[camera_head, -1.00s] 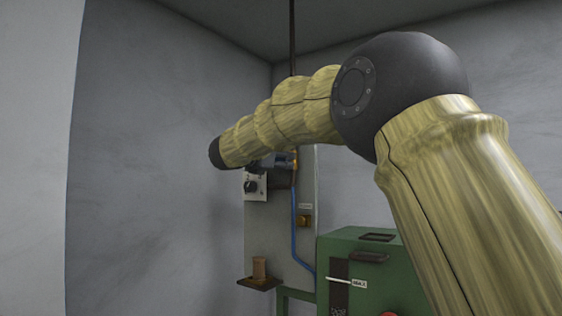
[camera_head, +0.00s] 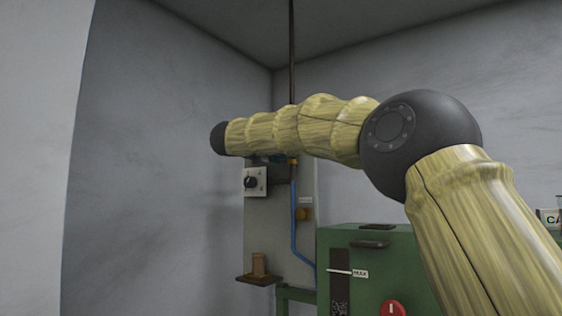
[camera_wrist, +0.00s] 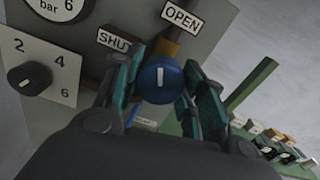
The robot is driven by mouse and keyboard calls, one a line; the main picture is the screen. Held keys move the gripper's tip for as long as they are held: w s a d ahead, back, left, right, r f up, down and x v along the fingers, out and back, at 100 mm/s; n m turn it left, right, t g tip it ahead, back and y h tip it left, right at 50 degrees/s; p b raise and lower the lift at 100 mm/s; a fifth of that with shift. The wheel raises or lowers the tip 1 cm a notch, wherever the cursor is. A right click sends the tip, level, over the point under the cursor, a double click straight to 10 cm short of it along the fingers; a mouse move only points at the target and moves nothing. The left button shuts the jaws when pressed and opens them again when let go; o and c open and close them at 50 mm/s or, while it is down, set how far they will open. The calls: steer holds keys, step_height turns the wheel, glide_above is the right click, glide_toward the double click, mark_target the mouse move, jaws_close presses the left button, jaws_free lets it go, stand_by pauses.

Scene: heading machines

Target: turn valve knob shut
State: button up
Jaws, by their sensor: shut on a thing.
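The valve knob (camera_wrist: 161,79) is a round blue knob with a white line, seen in the wrist view. My gripper (camera_wrist: 165,82) has one finger on each side of it and is shut on it. The white line stands roughly upright in the wrist view, pointing between the SHUT label (camera_wrist: 119,42) on the left and the OPEN label (camera_wrist: 181,16) on the upper right. In the head view my arm hides the gripper and the knob.
A black dial (camera_wrist: 30,78) marked 2, 4, 6 and a bar gauge (camera_wrist: 62,4) are on the grey panel (camera_head: 262,222). A green machine (camera_head: 380,255) with a red knob (camera_head: 392,309) stands right of the panel. A brown shelf (camera_head: 258,279) is below.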

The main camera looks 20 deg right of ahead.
steer(key=n, duration=0.3)
steer(key=shift+f, duration=0.25)
steer(key=n+p, duration=0.1)
steer(key=n, duration=0.3)
steer(key=n+p, duration=0.1)
steer(key=n, duration=0.2)
steer(key=shift+r+n, duration=0.1)
steer(key=shift+n, duration=0.2)
steer(key=shift+n+p, duration=0.85)
steer(key=shift+n, duration=0.75)
steer(key=shift+s, duration=0.1)
steer(key=o, duration=1.1)
steer(key=shift+a, duration=0.1)
steer(key=shift+c, duration=0.2)
steer(key=shift+a+r, duration=0.1)
